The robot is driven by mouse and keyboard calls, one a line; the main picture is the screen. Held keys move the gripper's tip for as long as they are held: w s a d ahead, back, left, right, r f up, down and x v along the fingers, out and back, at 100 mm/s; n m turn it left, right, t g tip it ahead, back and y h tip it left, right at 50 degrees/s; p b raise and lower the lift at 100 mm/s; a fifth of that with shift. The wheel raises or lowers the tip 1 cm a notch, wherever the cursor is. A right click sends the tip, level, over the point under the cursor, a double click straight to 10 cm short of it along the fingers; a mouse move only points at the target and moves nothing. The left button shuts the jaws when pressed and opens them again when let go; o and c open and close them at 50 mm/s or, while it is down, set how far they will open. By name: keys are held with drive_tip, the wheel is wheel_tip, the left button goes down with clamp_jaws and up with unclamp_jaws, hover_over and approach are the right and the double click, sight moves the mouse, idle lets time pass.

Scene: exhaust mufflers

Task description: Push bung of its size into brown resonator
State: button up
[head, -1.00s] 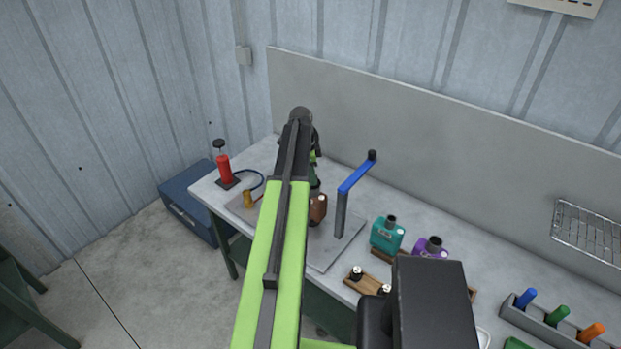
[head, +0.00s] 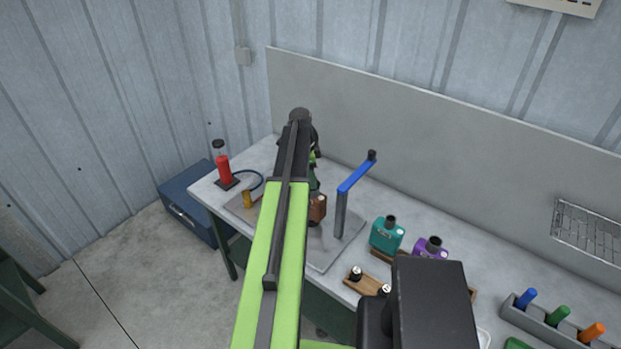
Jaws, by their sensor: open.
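The brown resonator (head: 318,208) stands on the grey plate on the bench, partly hidden behind my green and black arm. Its opening cannot be made out. My gripper (head: 313,168) is at the far end of the arm, just above and behind the resonator, mostly covered by the arm. Two small dark bungs with pale tops, a left one (head: 356,273) and a right one (head: 384,290), sit in a wooden holder in front. Their sizes are hard to compare. I cannot see anything held in my gripper.
A post with a blue lever (head: 355,174) rises right of the resonator. Teal (head: 387,234) and purple (head: 431,248) resonators stand farther right. A red pump (head: 224,169) with a hose is at the left. A grey rack (head: 552,322) holds coloured handles.

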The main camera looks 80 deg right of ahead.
wheel_tip(320, 180, up, 12)
drive_tip(key=w+p, duration=0.1)
drive_tip(key=p, duration=1)
drive_tip(key=shift+w+a+f, duration=0.25)
drive_tip(key=shift+w, duration=0.05)
